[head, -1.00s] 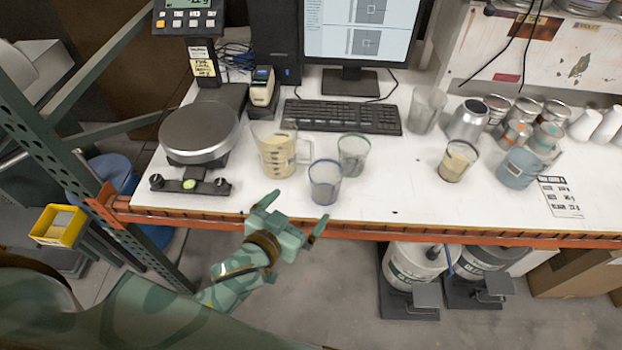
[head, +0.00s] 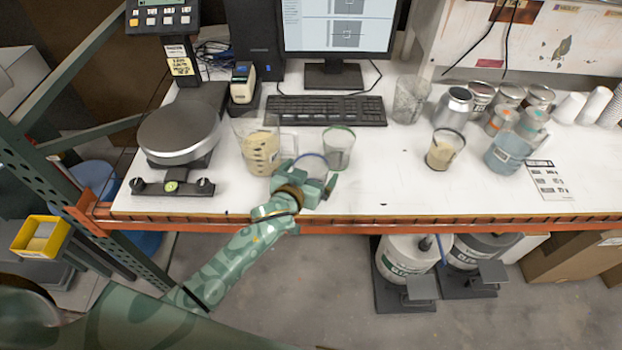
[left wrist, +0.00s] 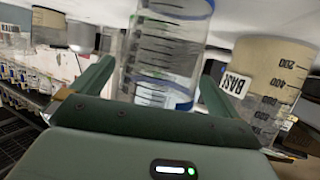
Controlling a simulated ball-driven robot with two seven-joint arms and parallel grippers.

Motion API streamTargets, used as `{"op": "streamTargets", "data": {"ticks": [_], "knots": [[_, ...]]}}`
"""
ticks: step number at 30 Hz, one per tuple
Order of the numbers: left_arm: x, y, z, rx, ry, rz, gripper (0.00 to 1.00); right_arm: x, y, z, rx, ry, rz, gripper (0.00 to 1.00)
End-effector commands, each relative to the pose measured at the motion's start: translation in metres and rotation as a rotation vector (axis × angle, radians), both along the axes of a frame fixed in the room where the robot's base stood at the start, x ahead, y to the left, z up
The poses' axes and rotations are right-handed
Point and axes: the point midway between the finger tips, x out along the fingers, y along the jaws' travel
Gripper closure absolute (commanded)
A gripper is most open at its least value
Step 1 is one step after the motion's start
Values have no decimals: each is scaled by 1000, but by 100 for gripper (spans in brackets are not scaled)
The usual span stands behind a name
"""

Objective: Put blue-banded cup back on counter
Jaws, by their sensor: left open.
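The blue-banded cup (head: 311,160) is a clear cup with a blue rim, standing on the white counter (head: 400,190) near its front edge. In the head view my left gripper covers most of it. In the left wrist view the cup (left wrist: 165,50) shows measuring marks and blue bands, between the fingers of my left gripper (left wrist: 152,80). The left gripper (head: 308,180) is open, with one finger on each side of the cup; I cannot tell whether either touches it. My right gripper is not in view.
A measuring jug with beige contents (head: 261,152) stands close left of the cup. A green-rimmed cup (head: 339,150) stands close behind right. A scale (head: 180,130) is at left, a keyboard (head: 325,110) behind.

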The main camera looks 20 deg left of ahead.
Motion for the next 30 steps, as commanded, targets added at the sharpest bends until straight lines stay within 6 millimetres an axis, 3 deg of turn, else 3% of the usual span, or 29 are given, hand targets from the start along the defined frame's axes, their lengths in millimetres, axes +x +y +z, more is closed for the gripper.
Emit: {"op": "streamTargets", "data": {"ticks": [3,9,10,14,17,25,30], "knots": [[10,-2,-5,0,0,-1,0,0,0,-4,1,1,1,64],[10,-2,-5,0,0,-1,0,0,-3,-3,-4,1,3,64],[10,-2,-5,0,0,-1,3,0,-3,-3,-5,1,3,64],[10,-1,-4,0,0,-1,39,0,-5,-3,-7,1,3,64],[10,-1,-4,0,0,-1,45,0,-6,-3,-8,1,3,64],[10,-1,-2,-1,0,-1,45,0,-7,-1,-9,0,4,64],[10,-1,17,-2,-3,-1,45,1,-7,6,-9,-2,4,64]]}}
